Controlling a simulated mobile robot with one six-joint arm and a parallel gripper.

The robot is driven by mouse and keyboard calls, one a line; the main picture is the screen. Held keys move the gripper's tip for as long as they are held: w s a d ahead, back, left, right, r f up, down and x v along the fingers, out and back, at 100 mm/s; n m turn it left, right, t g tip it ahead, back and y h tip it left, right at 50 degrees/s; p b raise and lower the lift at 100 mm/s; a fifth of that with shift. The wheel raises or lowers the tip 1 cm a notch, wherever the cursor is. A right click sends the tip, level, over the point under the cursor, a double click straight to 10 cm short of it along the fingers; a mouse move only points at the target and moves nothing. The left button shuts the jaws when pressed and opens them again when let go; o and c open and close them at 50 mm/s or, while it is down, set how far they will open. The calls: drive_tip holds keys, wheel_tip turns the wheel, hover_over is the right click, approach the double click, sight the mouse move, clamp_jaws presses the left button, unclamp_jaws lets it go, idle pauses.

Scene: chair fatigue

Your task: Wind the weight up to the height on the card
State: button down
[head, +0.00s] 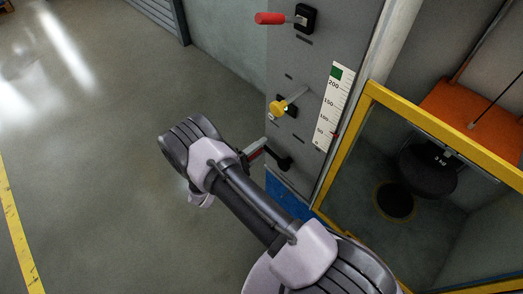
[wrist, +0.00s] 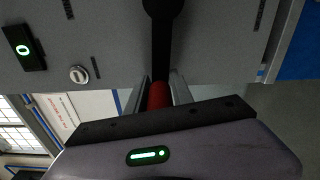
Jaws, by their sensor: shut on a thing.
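My gripper (head: 247,157) is at the lower part of the grey panel (head: 290,75), at a low crank with a red grip (head: 258,151) and a black arm (head: 283,162). In the wrist view, my jaws (wrist: 160,92) are shut on the red grip (wrist: 158,95), with the black crank arm (wrist: 160,40) above it. A dark round weight (head: 427,172) marked 3 kg is low behind the yellow-framed guard. A white scale (head: 332,105) numbered 50 to 200 has a green band at its top and a small red mark low at its right edge.
A red-handled lever (head: 272,18) and a yellow-handled lever (head: 281,108) stick out above the crank. The yellow frame (head: 440,130) borders the panel's right. An orange piece (head: 470,112) is inside the guard. Floor at left (head: 90,150) is clear.

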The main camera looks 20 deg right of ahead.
drive_tip(key=shift+r+m, duration=0.8)
drive_tip(key=shift+m, duration=0.1)
drive_tip(key=c, duration=1.2)
unclamp_jaws()
drive_tip(key=shift+s, duration=0.15)
drive_tip(key=p+v, duration=0.2)
drive_tip(key=v, duration=1.5)
drive_tip(key=shift+a+p, duration=0.15)
drive_tip(key=shift+p, duration=0.25)
